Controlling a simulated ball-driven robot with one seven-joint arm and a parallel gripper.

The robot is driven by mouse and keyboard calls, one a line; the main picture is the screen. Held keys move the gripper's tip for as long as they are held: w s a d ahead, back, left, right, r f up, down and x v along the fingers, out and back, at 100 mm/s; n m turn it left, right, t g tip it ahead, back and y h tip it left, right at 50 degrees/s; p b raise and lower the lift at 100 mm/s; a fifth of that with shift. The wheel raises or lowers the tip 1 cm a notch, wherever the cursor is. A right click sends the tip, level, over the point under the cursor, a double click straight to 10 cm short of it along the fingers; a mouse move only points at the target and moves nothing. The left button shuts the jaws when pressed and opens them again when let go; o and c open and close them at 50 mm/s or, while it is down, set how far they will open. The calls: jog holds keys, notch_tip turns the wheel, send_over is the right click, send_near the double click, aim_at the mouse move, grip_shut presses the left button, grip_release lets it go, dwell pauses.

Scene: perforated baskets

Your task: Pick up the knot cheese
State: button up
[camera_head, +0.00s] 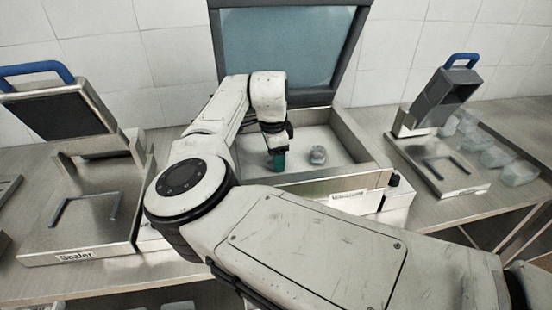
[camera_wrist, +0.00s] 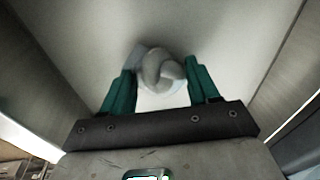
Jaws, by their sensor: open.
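The knot cheese (camera_wrist: 163,70) is a pale, grey-white knotted lump. In the wrist view it lies on the pale floor of the box, between and slightly beyond the green fingertips, with a visible gap on the right side. In the head view a grey-white lump (camera_head: 318,155) that looks like it lies in the open metal box (camera_head: 352,138), to the right of my gripper. My gripper (camera_head: 277,160) points down into the box. In the wrist view my gripper (camera_wrist: 162,84) is open, with nothing held. Its height above the floor is hard to judge.
The box has raised metal walls and an upright dark-framed lid (camera_head: 285,45) behind. A sealer (camera_head: 85,215) stands on the left and another device (camera_head: 440,165) on the right. Several clear containers (camera_head: 490,148) sit at the far right. My arm covers the middle front.

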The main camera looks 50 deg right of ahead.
jog(key=c, duration=0.7)
jog(key=shift+r, duration=0.1)
